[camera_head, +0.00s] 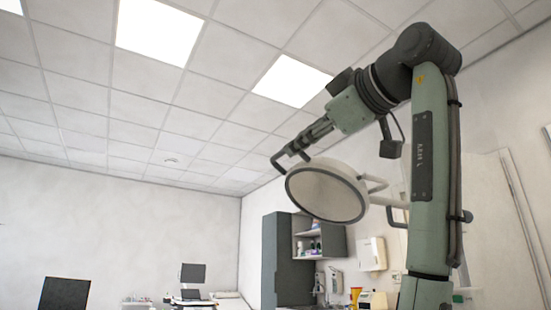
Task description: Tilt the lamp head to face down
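The lamp head (327,193) is a round pale disc with a dark rim, right of the middle of the view. Its broad face is tilted, turned partly down and partly toward me. Pale bars, likely handles or its mount, stick out at its right side.
A grey cabinet (283,255) with an open shelf stands against the back wall below the lamp. A white dispenser (372,253) hangs to its right. A monitor (193,273) and a dark panel (64,294) are low at the left. The space left of the lamp is free.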

